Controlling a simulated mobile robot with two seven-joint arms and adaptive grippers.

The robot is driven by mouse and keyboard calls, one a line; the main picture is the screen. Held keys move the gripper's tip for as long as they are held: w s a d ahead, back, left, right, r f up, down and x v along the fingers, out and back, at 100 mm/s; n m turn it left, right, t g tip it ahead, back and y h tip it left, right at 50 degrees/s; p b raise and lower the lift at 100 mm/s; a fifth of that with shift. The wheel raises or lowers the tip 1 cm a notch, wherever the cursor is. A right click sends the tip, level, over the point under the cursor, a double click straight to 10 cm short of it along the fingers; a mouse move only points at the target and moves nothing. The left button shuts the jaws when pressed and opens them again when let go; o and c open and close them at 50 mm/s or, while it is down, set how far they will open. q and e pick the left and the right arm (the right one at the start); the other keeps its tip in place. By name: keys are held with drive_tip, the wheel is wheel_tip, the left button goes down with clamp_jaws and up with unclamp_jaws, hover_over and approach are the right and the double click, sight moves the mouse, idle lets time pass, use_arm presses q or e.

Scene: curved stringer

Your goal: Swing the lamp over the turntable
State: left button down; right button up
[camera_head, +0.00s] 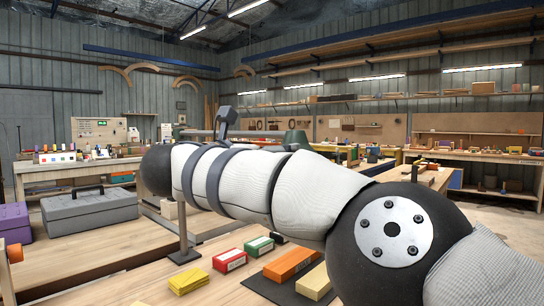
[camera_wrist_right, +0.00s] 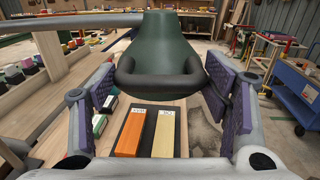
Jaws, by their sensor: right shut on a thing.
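The lamp has a dark green shade (camera_wrist_right: 168,38) with a thick dark loop handle at its near end, large in the right wrist view. My right gripper (camera_wrist_right: 162,82) has its purple-padded fingers on either side of that handle and is shut on it. I cannot make out a turntable. My left gripper is out of view.
A dark mat (camera_head: 262,287) below my arm carries an orange block (camera_head: 291,264) and a yellow block (camera_head: 315,282). Red, green and yellow boxes lie to its left. A grey toolbox (camera_head: 90,211) stands at left. A blue cart (camera_wrist_right: 296,95) stands at right.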

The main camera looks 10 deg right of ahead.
drive_tip(key=shift+s+r, duration=0.1)
drive_tip(key=shift+r, duration=0.05)
drive_tip(key=o, duration=1.7)
